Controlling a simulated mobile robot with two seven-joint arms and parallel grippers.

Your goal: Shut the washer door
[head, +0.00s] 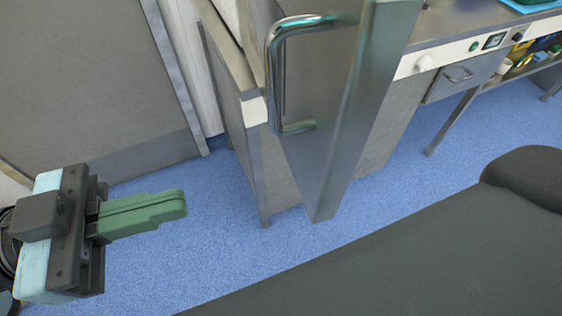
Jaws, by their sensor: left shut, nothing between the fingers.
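The washer door (349,110) is a grey metal panel standing open, swung out from the washer cabinet (386,125). A chrome bar handle (273,75) is fixed to its left face. My left gripper (184,203) is at the lower left, with green fingers shut together and nothing between them. It points right, is apart from the door, and lies left of and lower in the picture than the handle. The top of the door is cut off by the picture's edge. My right gripper is not in view.
A dark padded operating table (420,250) fills the lower right, close to the door's lower end. A counter with a drawer (462,80) and shelf items stands at upper right. A grey room door (90,80) is at upper left. Blue floor (225,240) is clear between gripper and door.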

